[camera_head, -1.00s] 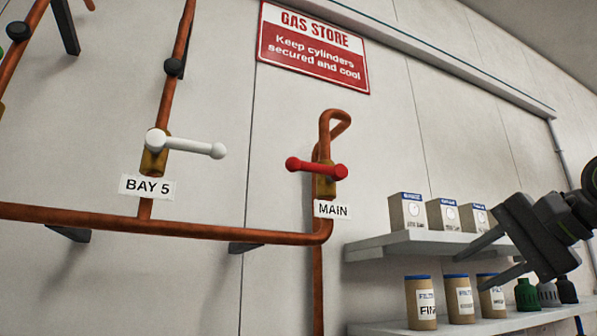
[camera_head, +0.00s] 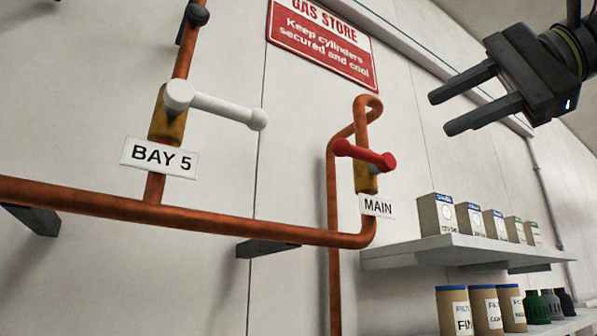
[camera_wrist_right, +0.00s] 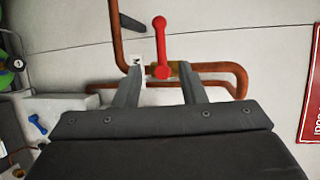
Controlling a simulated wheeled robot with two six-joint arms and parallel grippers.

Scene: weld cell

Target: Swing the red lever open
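The red lever (camera_head: 365,154) sits on a brass valve body (camera_head: 365,178) on the copper pipe, above the MAIN label (camera_head: 377,206). It lies crosswise to the pipe in the head view. My right gripper (camera_head: 456,108) is open and empty, above and to the right of the lever, apart from it. In the right wrist view the red lever (camera_wrist_right: 161,48) appears between and beyond the two open fingers (camera_wrist_right: 160,82). The left gripper is out of view.
A white lever (camera_head: 215,104) stands on the BAY 5 valve to the left. Copper pipe (camera_head: 180,217) runs along the wall. Shelves (camera_head: 450,252) with boxes and canisters are at the lower right. A GAS STORE sign (camera_head: 320,42) hangs above.

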